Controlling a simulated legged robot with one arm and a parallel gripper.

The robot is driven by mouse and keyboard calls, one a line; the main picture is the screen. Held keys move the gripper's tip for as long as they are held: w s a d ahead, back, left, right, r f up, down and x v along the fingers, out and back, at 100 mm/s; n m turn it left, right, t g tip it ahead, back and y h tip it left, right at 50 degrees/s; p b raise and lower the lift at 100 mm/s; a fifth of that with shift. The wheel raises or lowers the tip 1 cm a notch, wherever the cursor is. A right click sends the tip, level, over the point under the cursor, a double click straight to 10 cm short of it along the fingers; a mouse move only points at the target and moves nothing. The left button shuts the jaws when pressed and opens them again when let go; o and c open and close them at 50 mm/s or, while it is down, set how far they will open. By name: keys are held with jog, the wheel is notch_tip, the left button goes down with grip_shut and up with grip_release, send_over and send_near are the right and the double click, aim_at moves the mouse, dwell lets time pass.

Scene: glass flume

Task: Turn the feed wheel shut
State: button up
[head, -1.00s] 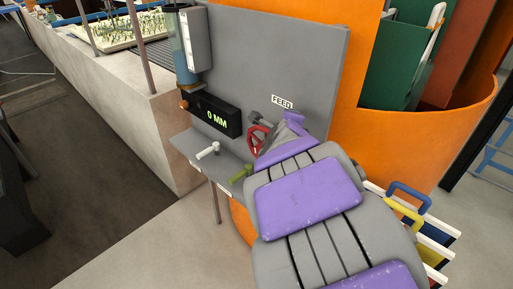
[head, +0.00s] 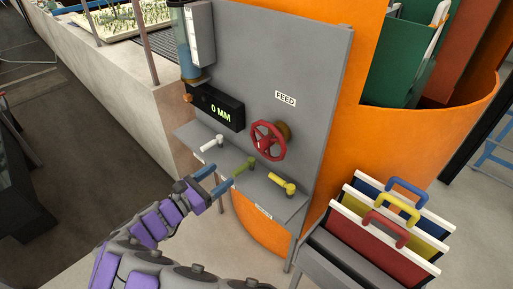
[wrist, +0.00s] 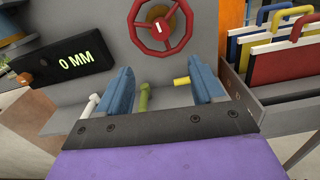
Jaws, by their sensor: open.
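The red feed wheel (head: 267,141) is a round handwheel with spokes on the grey panel, under the FEED label (head: 286,98). It is in full view in the head view, and in the wrist view the wheel (wrist: 159,25) is at the top centre, its upper rim cut off. My gripper (head: 216,179) has blue fingers and is open and empty. It is low and left of the wheel, apart from it, close to the olive-green handle (head: 243,167). In the wrist view the fingers of my gripper (wrist: 163,85) are spread wide below the wheel.
A black display (head: 216,106) reads 0 MM. A white handle (head: 211,143) and a yellow handle (head: 284,183) stand on the ledge beside the green one. A rack (head: 350,262) with colored, handled panels is at right. An orange curved wall (head: 425,130) rises behind the panel.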

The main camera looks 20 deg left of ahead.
aim_at(259, 147)
jog(key=b+x, duration=0.1)
jog(key=x, duration=1.6)
jog(key=shift+w, duration=0.1)
grip_shut()
